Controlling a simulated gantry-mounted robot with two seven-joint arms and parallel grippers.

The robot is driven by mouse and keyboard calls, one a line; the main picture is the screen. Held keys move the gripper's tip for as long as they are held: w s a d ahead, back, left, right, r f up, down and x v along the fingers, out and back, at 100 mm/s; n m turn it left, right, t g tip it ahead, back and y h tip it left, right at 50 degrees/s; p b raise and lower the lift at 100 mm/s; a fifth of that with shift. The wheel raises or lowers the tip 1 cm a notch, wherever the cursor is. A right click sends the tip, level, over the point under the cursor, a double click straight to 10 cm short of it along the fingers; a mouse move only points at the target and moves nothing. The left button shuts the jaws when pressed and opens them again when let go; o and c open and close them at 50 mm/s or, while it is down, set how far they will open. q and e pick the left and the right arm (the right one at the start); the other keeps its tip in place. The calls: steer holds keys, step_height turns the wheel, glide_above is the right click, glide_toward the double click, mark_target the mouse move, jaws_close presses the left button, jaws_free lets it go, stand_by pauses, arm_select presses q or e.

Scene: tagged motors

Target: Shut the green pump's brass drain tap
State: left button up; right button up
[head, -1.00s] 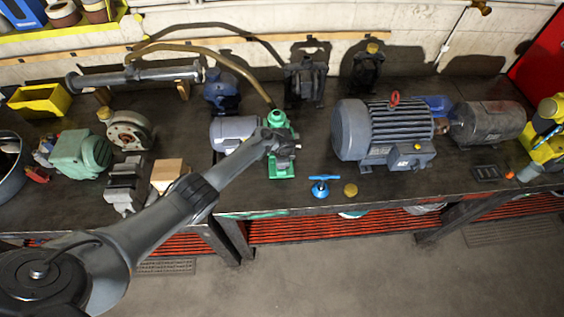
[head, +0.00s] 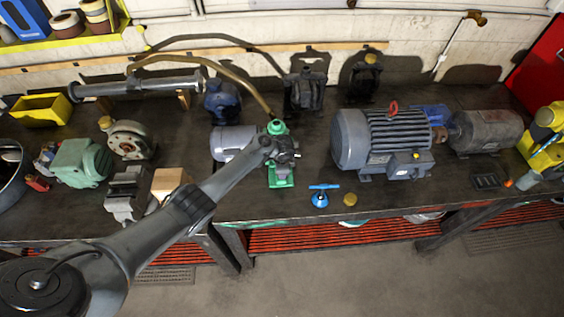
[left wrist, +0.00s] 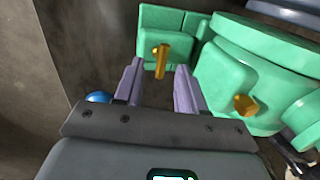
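The green pump (head: 281,178) stands near the front edge of the bench, joined to a grey motor on its left. In the left wrist view its green body (left wrist: 270,45) fills the upper right. A brass tap handle (left wrist: 161,62) stands up from a green block there, lengthwise in the picture. My left gripper (left wrist: 158,70) is open, its two lavender fingers apart, with the handle in line with the gap just at or beyond the tips. Contact cannot be told. In the head view my left gripper (head: 285,152) covers part of the pump. My right gripper is not in view.
A second brass fitting (left wrist: 245,105) sits on the pump, right of the fingers. A blue-handled valve (head: 320,195) and a small brass piece (head: 350,199) lie right of the pump. A big grey motor (head: 382,140) stands farther right. A wooden block (head: 168,181) is left.

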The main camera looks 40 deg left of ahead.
arm_select(q)
step_height(320, 180, up, 8)
steer(key=s+d+p, duration=0.1)
steer(key=shift+s+r+p, duration=0.15)
steer(key=shift+r+p, duration=0.1)
steer(key=shift+p, duration=0.15)
